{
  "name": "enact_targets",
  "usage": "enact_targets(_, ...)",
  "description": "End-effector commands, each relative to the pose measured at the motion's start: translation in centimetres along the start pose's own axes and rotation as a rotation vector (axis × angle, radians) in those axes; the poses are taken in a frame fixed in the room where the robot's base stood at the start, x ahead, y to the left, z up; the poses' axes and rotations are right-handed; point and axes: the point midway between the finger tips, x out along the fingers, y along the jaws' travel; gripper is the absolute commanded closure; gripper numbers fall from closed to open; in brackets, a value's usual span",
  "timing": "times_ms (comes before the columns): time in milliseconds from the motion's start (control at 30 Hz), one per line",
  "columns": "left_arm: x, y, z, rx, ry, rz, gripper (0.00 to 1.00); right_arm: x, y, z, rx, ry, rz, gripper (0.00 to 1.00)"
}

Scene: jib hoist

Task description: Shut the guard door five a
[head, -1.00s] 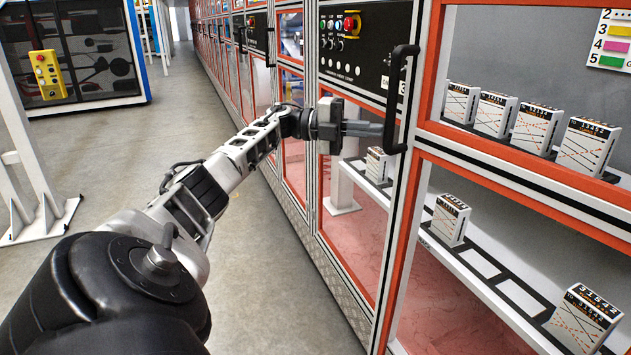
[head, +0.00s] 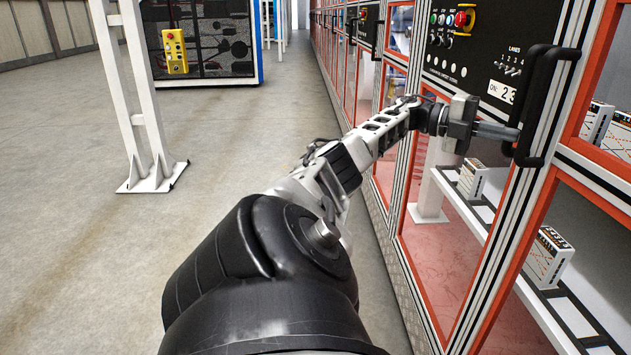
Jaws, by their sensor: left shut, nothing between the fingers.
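My left gripper (head: 512,133) is at the right, its fingers together and empty. Its tips are against or just beside the lower part of a black door handle (head: 537,100); I cannot tell whether they touch. The handle is on an orange-and-aluminium framed guard door (head: 535,225) with clear panels. No label reading five a is legible, so I cannot tell for certain that this is that door. The door's edge runs close along the cabinet frame, and any gap is hidden. My right gripper is not in view.
A black control panel (head: 475,50) with buttons and a red emergency stop (head: 463,20) is left of the handle. Small white patterned boxes (head: 549,255) stand on a rail inside. A white post (head: 135,100) stands at left. Grey floor (head: 100,270) is clear on the left.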

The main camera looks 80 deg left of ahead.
Motion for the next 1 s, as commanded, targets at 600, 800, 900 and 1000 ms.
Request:
enact_targets(600, -7.7, -0.1, -0.2, 0.003, -0.007, -0.008, 1.00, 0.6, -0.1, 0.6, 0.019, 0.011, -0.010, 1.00)
enact_targets(800, -8.3, -0.1, -0.3, 0.003, -0.003, -0.007, 1.00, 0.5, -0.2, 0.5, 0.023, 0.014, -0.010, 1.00)
enact_targets(900, -8.2, -0.1, -0.3, 0.002, -0.001, -0.006, 1.00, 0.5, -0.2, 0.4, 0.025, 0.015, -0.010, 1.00)
enact_targets(1000, -8.2, -0.1, -0.3, 0.002, -0.002, -0.006, 1.00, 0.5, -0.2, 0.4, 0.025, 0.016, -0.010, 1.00)
